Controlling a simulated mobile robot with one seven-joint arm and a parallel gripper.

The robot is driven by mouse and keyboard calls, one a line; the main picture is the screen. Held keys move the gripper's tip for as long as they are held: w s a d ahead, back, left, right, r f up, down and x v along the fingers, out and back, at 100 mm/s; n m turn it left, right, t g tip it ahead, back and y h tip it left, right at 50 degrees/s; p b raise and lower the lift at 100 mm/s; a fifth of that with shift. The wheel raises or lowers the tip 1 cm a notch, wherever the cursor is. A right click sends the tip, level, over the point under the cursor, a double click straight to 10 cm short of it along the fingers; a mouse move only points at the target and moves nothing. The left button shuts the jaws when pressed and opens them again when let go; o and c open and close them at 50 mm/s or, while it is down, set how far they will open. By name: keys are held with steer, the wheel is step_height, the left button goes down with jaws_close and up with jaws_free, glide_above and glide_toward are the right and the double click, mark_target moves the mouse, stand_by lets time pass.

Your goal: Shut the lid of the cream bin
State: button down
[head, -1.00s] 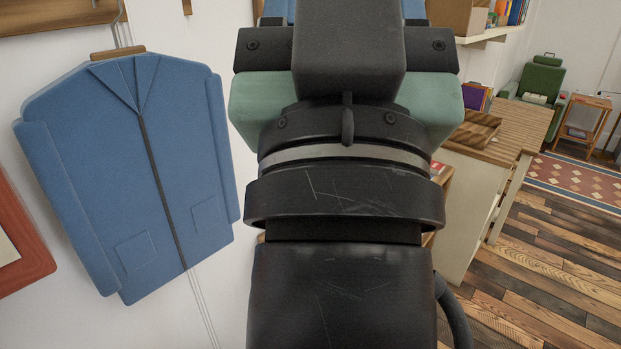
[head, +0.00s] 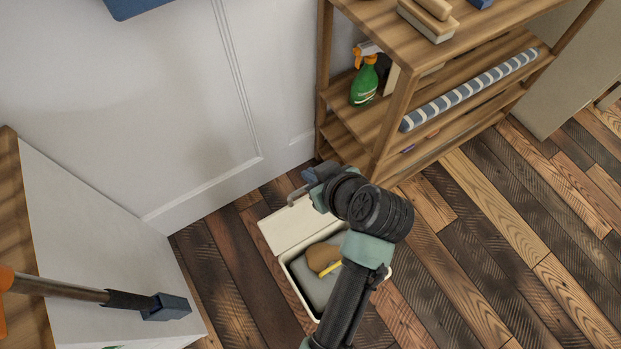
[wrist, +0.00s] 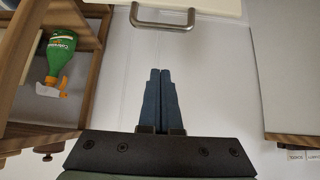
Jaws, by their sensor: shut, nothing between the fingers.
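The cream bin (head: 291,285) stands on the floor in the head view, with its lid (head: 288,228) open and tipped back on the far side. Inside lie a grey item, a brown item and something yellow. My arm covers the bin's right part. My gripper (head: 316,172) is beyond the lid's far edge, near the lid's metal handle (head: 298,192). In the wrist view, my gripper (wrist: 161,72) is shut and empty, its blue fingertips pointing toward the handle (wrist: 162,27) with a visible gap. The lid's cream edge (wrist: 200,7) shows at the top.
A wooden shelf (head: 384,150) stands close to the right of my gripper, holding a green spray bottle (head: 364,82) and a striped roll (head: 470,90). A white cabinet (head: 95,250) stands at left, with a long-handled tool (head: 90,293) across it. Plank floor is clear at right.

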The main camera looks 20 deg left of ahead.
steer(key=b+x, duration=0.3)
steer(key=x, duration=0.7)
steer(key=shift+s+d+f, duration=0.1)
steer(key=shift+s+d, duration=0.6)
steer(key=shift+d, duration=0.1)
steer(key=shift+s+d+f, duration=0.15)
steer(key=shift+s+d, duration=0.5)
steer(key=shift+d, duration=0.15)
steer(key=shift+b, duration=0.35)
